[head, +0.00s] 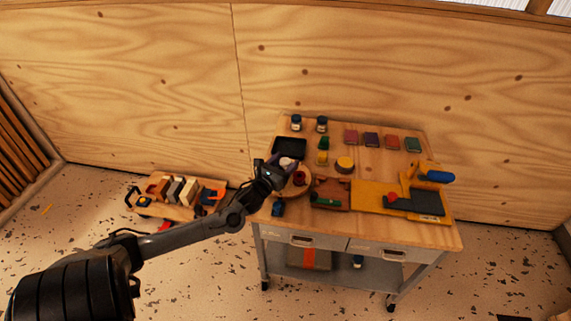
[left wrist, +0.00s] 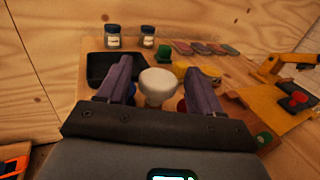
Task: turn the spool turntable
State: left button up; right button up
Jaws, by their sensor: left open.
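The spool turntable (head: 303,191) is a round wooden disc at the left side of the workbench, partly hidden by my left gripper. A red spool (head: 299,178) shows on it. My left gripper (head: 283,163) is over the turntable's far left part, with its purple fingers apart. In the left wrist view, a white spool (left wrist: 157,84) stands between the open fingers (left wrist: 158,70), with a gap visible on each side. Most of the disc is hidden there by the fingers and gripper body. My right gripper is not in view.
A black tray (head: 289,147) lies just behind the turntable, with two jars (head: 322,124) at the back. A brown holder (head: 331,193) and a yellow board (head: 372,196) are to the right. A low wooden stand (head: 176,212) with several blocks is at left.

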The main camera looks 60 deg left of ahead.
pick_arm(q)
jog(key=shift+w+a, duration=0.2)
jog(key=shift+w, duration=0.1)
grip_shut()
dwell(0.5)
